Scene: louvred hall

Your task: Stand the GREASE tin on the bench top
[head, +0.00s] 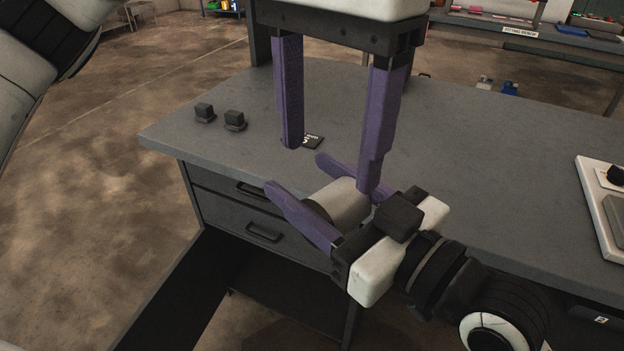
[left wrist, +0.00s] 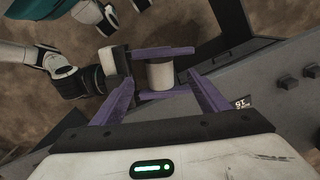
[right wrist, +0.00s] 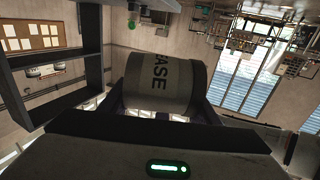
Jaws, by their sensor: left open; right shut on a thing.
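The GREASE tin (head: 346,203) is a pale cylinder with a grey band. My right gripper (head: 292,176) is shut around it, at the bench's front edge in the head view. The tin looks tilted onto its side there. It also shows between the right fingers in the left wrist view (left wrist: 160,76). In the right wrist view the tin (right wrist: 165,82) shows the letters "ASE" running sideways. My left gripper (head: 330,168) is open and empty, pointing down from above, its fingers spread close to the tin. The grey bench top (head: 480,170) lies behind and beneath them.
Two small black blocks (head: 204,112) (head: 235,120) stand near the bench's left corner. A small black lettered plate (head: 314,140) lies by the left gripper's fingertip. A white panel with a knob (head: 603,205) is at the right edge. The bench top between is clear.

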